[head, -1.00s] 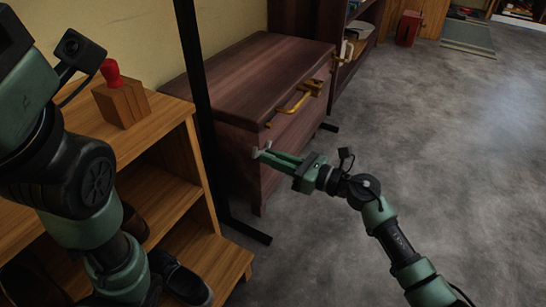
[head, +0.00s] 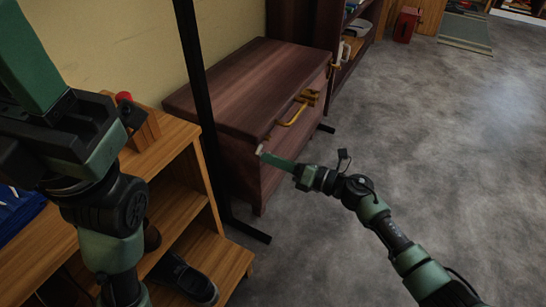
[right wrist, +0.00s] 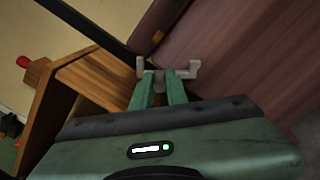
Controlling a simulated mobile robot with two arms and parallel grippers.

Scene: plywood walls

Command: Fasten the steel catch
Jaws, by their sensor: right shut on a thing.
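A pale grey metal piece, seemingly the steel catch (right wrist: 159,82), sits between the fingertips of my right gripper (right wrist: 160,90) in the right wrist view. In the head view my right gripper (head: 272,158) reaches to the left end of the front of a dark wooden chest (head: 235,90). Its fingers are close together. The chest's lid lies down. My left gripper (head: 60,110) shows only in part at the upper left, and its jaw opening is hidden.
A brass handle (head: 293,113) projects from the chest's front. A black post (head: 200,100) stands before the chest's left end. A wooden shelf (head: 175,205) with shoes (head: 185,280) and a red-knobbed block (head: 145,130) is at left. The grey floor (head: 420,150) at right is clear.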

